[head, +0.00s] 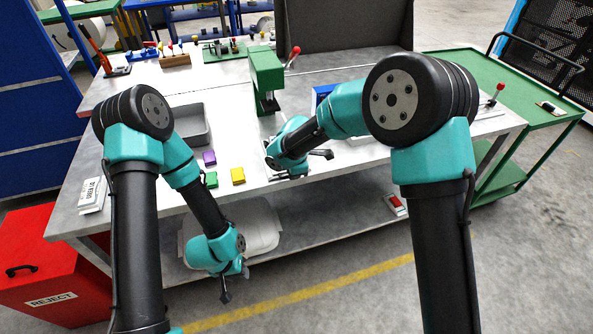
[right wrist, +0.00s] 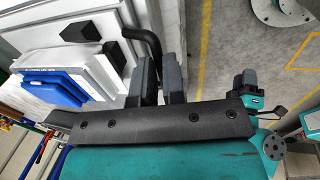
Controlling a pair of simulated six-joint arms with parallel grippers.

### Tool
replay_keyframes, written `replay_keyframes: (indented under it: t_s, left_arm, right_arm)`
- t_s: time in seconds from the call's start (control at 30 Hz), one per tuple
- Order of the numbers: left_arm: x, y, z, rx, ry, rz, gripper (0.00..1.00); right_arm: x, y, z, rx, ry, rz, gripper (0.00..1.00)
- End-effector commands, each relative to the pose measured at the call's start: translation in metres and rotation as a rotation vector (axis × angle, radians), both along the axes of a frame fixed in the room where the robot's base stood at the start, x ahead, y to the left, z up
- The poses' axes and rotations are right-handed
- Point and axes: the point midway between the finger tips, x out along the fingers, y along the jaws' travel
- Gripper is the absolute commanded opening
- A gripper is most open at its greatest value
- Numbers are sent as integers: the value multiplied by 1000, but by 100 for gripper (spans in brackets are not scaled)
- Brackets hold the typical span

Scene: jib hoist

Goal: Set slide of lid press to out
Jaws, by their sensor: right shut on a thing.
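A black bent handle (right wrist: 150,45) stands at the edge of a pale stepped plate (right wrist: 115,60) in the right wrist view; I take it to be the slide of the lid press. My right gripper (right wrist: 159,75) is shut on this handle, its two grey fingers on either side of it.
A green press (head: 266,75) stands mid-table. A grey bin (head: 193,124), a purple block (head: 209,158), a green block (head: 211,180) and a yellow block (head: 238,176) lie at left. A red reject bin (head: 50,265) stands on the floor. A green cart (head: 530,95) is at right.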

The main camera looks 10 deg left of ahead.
Motion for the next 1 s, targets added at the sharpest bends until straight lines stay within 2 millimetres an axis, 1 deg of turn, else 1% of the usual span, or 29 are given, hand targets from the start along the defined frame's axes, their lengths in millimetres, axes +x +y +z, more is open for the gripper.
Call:
replay_keyframes:
  t_s: [0.03, 0.07, 0.1, 0.33, 0.57, 0.73, 0.87, 1.0]
  left_arm:
    - [0, 0, 0, 0, 0, 0, 36]
    - [0, 0, 0, 0, 0, 0, 36]
    - [0, 0, 0, 0, 0, 0, 36]
    - [0, 0, 0, 0, 0, 0, 36]
    - [0, 0, 0, 0, 0, 0, 36]
    - [0, 0, 0, 0, 0, 0, 36]
    - [0, 0, 0, 0, 0, 0, 36]
    - [0, 0, 0, 0, 0, 0, 36]
  right_arm:
    - [-5, -1, -1, -9, 10, -1, 0]
    - [-5, -2, -1, -9, 10, -1, 0]
    - [-5, -2, -1, -9, 11, -1, 14]
    - [-4, -1, -1, -7, 9, -1, 36]
    - [-3, -1, -1, -6, 6, -1, 36]
    - [-3, -1, 6, -5, 4, -1, 36]
    - [-6, -2, 21, -3, 3, -1, 36]
    - [-10, -4, 45, -3, 2, 0, 36]
